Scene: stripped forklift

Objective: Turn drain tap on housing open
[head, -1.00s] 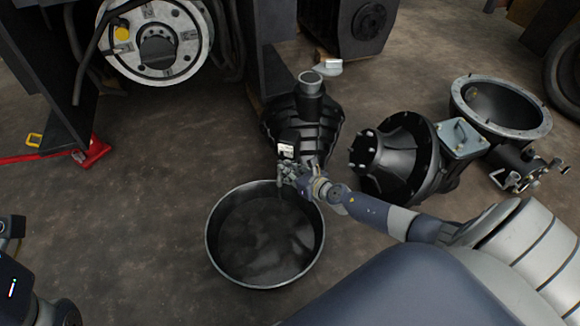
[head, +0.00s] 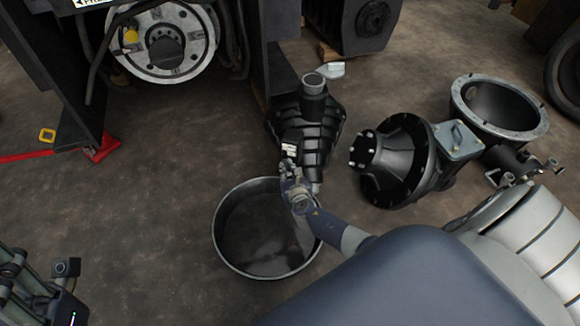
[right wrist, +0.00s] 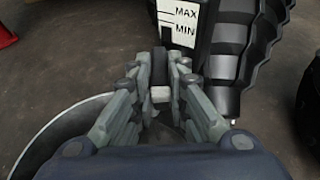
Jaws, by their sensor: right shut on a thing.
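The black ribbed housing (head: 311,128) stands on the floor at the middle of the head view. It has an open neck on top, and its white label (right wrist: 180,22) reads MAX and MIN in the right wrist view. My right gripper (head: 287,170) is at the housing's near lower left side. In the right wrist view, its fingers are shut on a small dark part with a pale end, seemingly the drain tap (right wrist: 160,93). The fingers hide most of the tap, so its angle is unclear. My left gripper (head: 22,275) is partly in view at the lower left, away from the housing.
A round metal pan (head: 232,262) lies below the tap and my right gripper. Black flanged castings (head: 405,160) lie to the right. A red jack (head: 103,147) is at the left. Floor between the jack and pan is clear.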

